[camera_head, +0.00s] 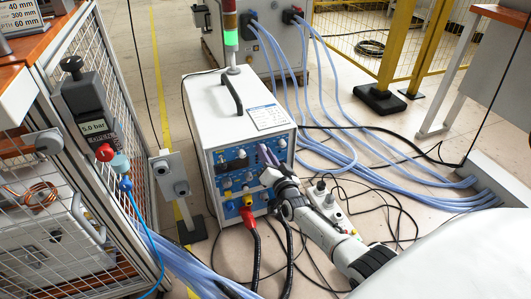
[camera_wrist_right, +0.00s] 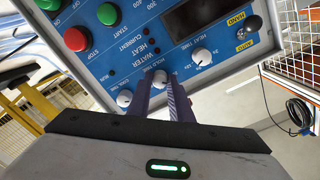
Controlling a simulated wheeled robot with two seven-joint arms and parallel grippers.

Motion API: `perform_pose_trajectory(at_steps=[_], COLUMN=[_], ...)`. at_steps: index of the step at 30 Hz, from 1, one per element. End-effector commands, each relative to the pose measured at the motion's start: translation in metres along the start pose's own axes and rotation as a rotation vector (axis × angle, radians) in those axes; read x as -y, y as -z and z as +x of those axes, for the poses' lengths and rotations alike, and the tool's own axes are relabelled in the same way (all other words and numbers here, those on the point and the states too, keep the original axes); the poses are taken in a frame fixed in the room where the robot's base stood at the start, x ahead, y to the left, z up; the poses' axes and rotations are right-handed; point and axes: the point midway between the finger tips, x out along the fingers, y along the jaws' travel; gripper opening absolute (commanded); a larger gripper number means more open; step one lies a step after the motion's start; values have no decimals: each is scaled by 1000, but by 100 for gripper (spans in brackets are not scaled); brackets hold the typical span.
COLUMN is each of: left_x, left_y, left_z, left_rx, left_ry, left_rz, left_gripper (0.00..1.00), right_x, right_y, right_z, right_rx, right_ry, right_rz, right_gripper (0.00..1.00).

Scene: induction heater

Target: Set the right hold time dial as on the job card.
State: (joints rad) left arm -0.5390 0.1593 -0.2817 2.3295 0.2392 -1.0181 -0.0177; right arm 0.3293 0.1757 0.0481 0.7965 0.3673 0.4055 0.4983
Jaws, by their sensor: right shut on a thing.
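The induction heater (camera_head: 232,110) is a white cabinet with a blue front panel, which fills the top of the right wrist view (camera_wrist_right: 110,50). The hold time dial (camera_wrist_right: 159,77) is a small pale knob between the cool time dial (camera_wrist_right: 125,98) and the heat time dial (camera_wrist_right: 201,56). My right gripper (camera_wrist_right: 161,88) is shut on the hold time dial, one finger on each side. In the head view the right gripper (camera_head: 268,160) is at the panel, partly covering it. The dial's pointer cannot be read. A white card (camera_head: 268,117) lies on the cabinet top, its text too small to read. My left gripper is not in view.
Red and black cable plugs (camera_head: 248,217) hang below the panel. A power strip (camera_head: 325,200) and loose black cables lie on the floor at right. Blue hoses (camera_head: 400,170) run along the floor.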

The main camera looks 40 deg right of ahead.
Motion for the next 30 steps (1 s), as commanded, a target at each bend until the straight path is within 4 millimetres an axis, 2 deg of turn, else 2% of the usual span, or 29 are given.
perform_pose_trajectory(at_steps=[12,30], left_x=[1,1], left_y=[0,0], left_z=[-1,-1], left_rx=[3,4], left_ry=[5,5], left_rz=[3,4], left_gripper=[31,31], right_x=[-1,-1], right_y=[-1,-2], right_z=[-1,-1], right_rx=[-7,-8], right_ry=[-5,-5], right_rz=[-246,-307], right_gripper=[0,0])
